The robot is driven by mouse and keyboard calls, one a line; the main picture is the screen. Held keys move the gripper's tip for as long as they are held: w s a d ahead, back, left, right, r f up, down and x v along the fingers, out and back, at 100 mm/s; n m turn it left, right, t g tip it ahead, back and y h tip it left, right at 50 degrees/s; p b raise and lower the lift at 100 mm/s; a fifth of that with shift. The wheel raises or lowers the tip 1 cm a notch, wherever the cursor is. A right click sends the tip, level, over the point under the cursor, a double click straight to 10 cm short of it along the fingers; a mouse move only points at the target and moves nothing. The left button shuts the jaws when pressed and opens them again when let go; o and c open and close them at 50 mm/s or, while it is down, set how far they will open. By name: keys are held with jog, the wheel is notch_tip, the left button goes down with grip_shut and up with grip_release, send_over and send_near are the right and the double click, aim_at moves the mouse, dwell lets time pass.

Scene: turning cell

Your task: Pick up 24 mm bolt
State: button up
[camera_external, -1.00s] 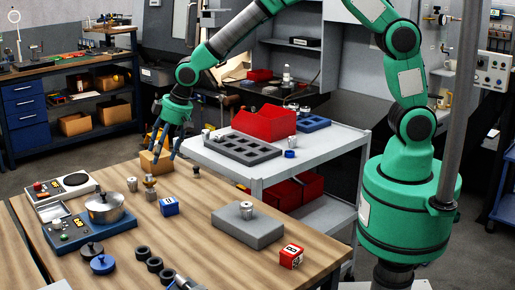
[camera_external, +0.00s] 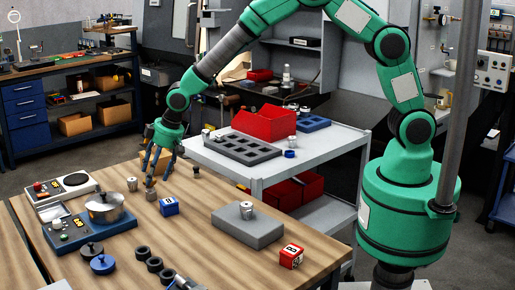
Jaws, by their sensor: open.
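My gripper (camera_external: 157,176) is open and points down, low over the back part of the wooden table (camera_external: 200,248). A small metal part (camera_external: 151,195) stands on the table just below the nearer fingertip; its upper part is hidden by the finger, and I cannot tell whether they touch. Another small metal cylinder (camera_external: 132,184) stands to its left, and a small dark part (camera_external: 196,172) stands to the right of the gripper. No size marking can be read, so I cannot tell for certain which part is the 24 mm bolt.
A cardboard-coloured block (camera_external: 153,160) is behind the gripper. A grey block (camera_external: 247,231) carries a metal part. A grey cart (camera_external: 330,147) stands behind.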

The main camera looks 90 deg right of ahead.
aim_at(150, 187)
jog(key=shift+b+x, duration=0.45)
jog(key=shift+x, duration=2.15)
jog(key=shift+a, duration=0.15)
